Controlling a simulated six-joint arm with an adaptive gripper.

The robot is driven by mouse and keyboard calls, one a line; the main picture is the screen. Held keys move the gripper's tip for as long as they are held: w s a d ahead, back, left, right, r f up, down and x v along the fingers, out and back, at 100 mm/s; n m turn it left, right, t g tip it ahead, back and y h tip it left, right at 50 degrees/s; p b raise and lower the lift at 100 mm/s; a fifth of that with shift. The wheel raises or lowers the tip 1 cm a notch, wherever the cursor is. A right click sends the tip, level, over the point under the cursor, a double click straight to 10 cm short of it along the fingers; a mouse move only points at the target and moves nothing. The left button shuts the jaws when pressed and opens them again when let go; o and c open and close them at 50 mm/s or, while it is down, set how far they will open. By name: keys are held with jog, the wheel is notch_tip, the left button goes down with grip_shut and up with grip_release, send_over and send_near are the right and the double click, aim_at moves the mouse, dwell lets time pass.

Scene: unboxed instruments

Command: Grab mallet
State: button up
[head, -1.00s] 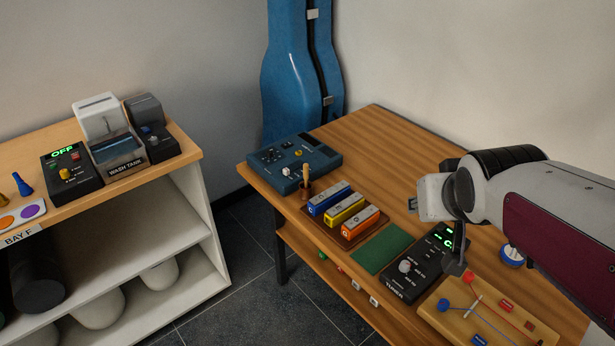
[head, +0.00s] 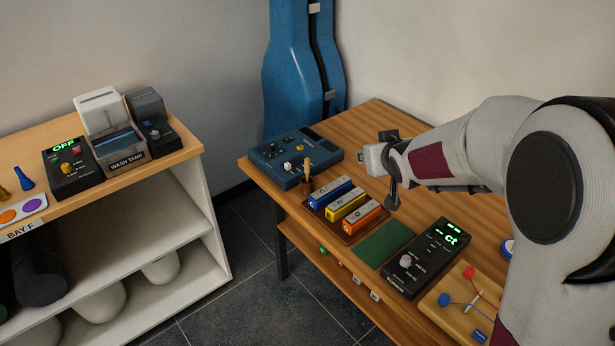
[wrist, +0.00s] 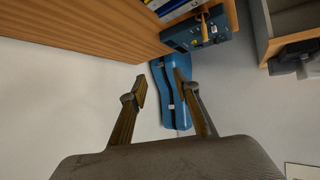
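The mallet (head: 307,168) stands upright in a small brown cup (head: 307,185) at the table's left edge; only its pale wooden upper part shows. In the wrist view the mallet (wrist: 205,27) is near the top, right of centre, beyond the fingers. My gripper (wrist: 161,78) is open and empty, its two fingers spread with the blue case behind the gap. In the head view my wrist is above the table, right of the mallet and clear of it.
A blue control box (head: 296,156) is just behind the cup. Blue, yellow and orange blocks (head: 346,206) lie in front of it. A green mat (head: 384,243) and a black tuner (head: 426,258) are nearer. A blue instrument case (head: 303,70) stands behind the table.

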jog(key=w+a+f+n+y, duration=0.1)
jog(key=w+a+f+y, duration=0.1)
jog(key=w+a+f, duration=0.35)
jog(key=n+t+y, duration=0.1)
jog(key=n+y, duration=0.1)
jog(key=y, duration=0.1)
send_near(309, 169)
jog(key=x, duration=0.3)
jog(key=shift+w, duration=0.15)
jog(key=shift+w, duration=0.1)
jog(key=shift+x, duration=1.15)
jog(key=shift+x, duration=1.5)
jog(key=shift+w+a+f, duration=0.55)
jog(key=shift+w+a, duration=0.2)
grip_shut()
